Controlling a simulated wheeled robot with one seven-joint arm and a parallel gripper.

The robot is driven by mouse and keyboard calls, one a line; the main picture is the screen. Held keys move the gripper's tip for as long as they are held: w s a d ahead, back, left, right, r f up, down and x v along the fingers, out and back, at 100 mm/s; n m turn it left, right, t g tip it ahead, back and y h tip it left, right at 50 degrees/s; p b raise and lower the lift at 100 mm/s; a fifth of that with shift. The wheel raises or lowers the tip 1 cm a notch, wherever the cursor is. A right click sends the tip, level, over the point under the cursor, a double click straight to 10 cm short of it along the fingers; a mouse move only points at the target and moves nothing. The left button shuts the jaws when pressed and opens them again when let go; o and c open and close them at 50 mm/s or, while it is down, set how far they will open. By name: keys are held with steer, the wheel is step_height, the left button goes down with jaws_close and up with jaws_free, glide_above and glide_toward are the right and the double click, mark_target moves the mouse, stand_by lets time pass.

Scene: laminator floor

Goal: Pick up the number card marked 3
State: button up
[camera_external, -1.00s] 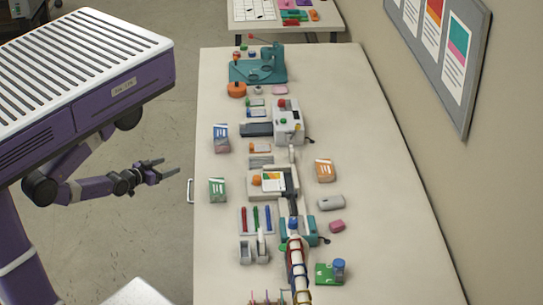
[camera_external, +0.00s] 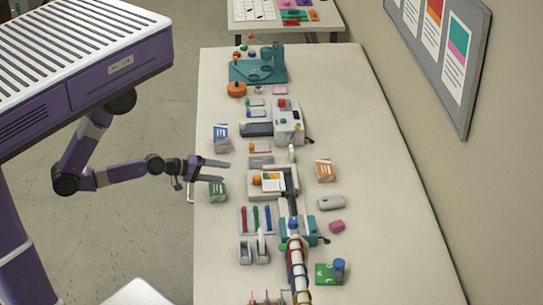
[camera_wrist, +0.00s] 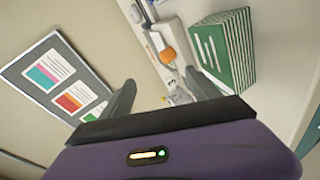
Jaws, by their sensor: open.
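My gripper (camera_external: 219,171) is open and empty, over the left edge of the long table, close to the green card stack. In the wrist view its two fingers (camera_wrist: 160,84) stand apart. Between them a small pale piece (camera_wrist: 172,84) carries a dark mark that looks like a 3; it is too small to be sure it is the number card. I cannot make out a numeral on any card in the external view. A white card with coloured print (camera_external: 272,182) lies on the pale machine in the table's middle, beside an orange piece (camera_external: 257,180).
The green card stack (camera_external: 217,192) stands at the left edge, large at right in the wrist view (camera_wrist: 222,50). A blue stack (camera_external: 221,138) is behind it, an orange stack (camera_external: 325,170) across. Pens (camera_external: 256,219) and machines fill the middle.

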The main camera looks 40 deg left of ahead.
steer(key=w+f+n+p, duration=0.15)
steer(key=w+n, duration=0.25)
steer(key=w, duration=0.5)
steer(key=n+g+h+b, duration=0.15)
steer(key=n+b, duration=0.25)
steer(key=n, duration=1.1)
glide_toward(291, 148)
steer(key=shift+w+d+f, duration=0.2)
steer(key=shift+d+f, duration=0.15)
steer(key=shift+d, duration=0.15)
steer(key=shift+w+d+f, duration=0.15)
steer(key=shift+d+f, duration=0.15)
steer(key=shift+d, duration=0.15)
steer(key=shift+w+d+n+t, duration=0.1)
steer(key=shift+w+n+t, duration=0.15)
steer(key=shift+n, duration=0.05)
steer(key=shift+x, duration=3.85)
steer(key=c, duration=1.4)
steer(key=shift+r, duration=0.1)
steer(key=shift+c, duration=0.2)
